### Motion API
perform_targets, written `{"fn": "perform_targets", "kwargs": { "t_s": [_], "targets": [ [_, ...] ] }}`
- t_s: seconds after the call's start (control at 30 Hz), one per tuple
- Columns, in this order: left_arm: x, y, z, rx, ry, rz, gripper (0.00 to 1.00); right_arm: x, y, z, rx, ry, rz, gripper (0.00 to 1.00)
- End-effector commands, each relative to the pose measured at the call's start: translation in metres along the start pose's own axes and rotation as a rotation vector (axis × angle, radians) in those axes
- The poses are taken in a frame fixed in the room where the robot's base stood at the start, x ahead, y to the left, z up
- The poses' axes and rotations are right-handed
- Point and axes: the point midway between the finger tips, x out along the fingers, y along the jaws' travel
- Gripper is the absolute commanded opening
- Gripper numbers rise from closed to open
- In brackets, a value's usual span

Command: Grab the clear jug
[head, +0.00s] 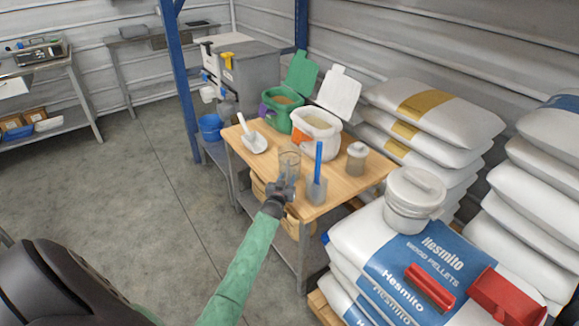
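The clear jug (289,158) stands upright near the front edge of the wooden-topped table (262,182). My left gripper (284,183) is at the near side of the jug, overlapping its lower part in the head view. The fingers are small and blend with the jug, so I cannot tell whether they touch it or how far apart they are. My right gripper is out of view.
A white scoop (253,140), a blue-handled grey scoop (317,183) and a small lidded jar (356,158) share the tabletop. Open green (277,118) and white (319,140) containers stand behind. Pellet bags (385,262) with a white bucket (411,205) are at right.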

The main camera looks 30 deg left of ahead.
Motion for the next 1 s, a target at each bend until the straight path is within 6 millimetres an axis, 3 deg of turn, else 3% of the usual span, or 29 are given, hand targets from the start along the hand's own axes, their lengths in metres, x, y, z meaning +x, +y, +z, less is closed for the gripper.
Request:
{"fn": "perform_targets", "kwargs": {
  "t_s": [0.13,0.43,0.6,1.0],
  "targets": [
    [0.0120,0.0000,0.0000,0.001,0.000,0.000,0.34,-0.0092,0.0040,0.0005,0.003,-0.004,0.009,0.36],
    [0.0144,0.0000,0.0005,0.001,0.000,0.000,0.34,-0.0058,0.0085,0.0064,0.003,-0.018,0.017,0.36],
    [0.0142,-0.0001,0.0005,0.001,0.000,0.000,0.00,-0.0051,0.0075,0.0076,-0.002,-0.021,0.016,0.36],
    [0.0125,-0.0003,-0.0010,0.001,0.000,0.000,0.00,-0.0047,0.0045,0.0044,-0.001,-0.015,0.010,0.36]
  ]
}}
